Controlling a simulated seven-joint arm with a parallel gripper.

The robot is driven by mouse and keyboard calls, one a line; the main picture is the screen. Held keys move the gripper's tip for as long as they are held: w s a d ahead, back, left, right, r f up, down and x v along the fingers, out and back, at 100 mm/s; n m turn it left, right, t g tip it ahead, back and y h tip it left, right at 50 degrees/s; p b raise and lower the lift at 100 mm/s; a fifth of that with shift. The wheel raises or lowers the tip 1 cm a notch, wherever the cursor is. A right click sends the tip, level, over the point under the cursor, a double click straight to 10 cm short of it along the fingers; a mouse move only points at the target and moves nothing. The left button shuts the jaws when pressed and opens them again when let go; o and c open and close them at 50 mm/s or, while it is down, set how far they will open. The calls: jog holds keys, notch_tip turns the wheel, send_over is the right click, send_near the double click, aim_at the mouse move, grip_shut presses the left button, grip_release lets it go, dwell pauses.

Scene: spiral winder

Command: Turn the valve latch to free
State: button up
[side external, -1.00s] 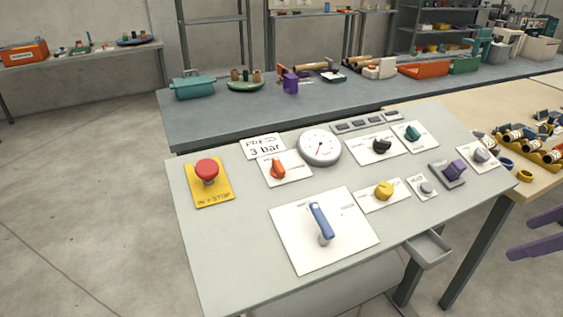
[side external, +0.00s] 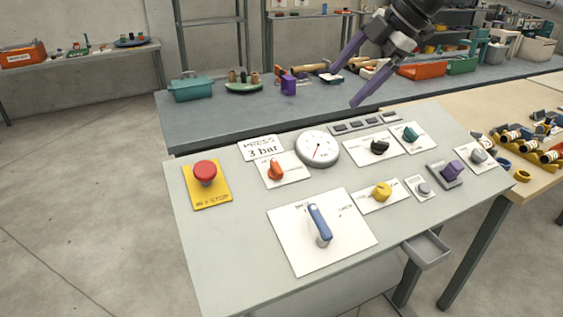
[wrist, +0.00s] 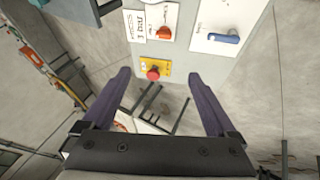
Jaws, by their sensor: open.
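The sloped grey panel (side external: 225,250) carries several controls; I cannot read which is labelled the valve latch. A blue lever (side external: 319,222) stands on a large white plate (side external: 290,245) near the front, its arm pointing up and slightly left. The lever also shows in the wrist view (wrist: 222,39). An orange knob (side external: 275,169), a black knob (side external: 380,146), a teal knob (side external: 410,134), a yellow knob (side external: 382,191) and a purple knob (side external: 453,168) sit on smaller plates. My gripper (side external: 345,86) is open and empty, high beyond the panel's back edge, touching nothing.
A red stop button (side external: 205,170) on a yellow plate stands up at the panel's left. A round gauge (side external: 317,149) rises near the back. A grey workbench (side external: 215,125) with loose items lies behind. The space above the panel's front is free.

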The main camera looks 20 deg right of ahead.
jog(key=w+a+f, duration=0.3)
jog(key=w+f, duration=0.2)
jog(key=g, duration=0.2)
send_near(278, 165)
jog(key=x, duration=0.9)
jog(key=c, duration=1.4)
jog(key=shift+o, duration=0.2)
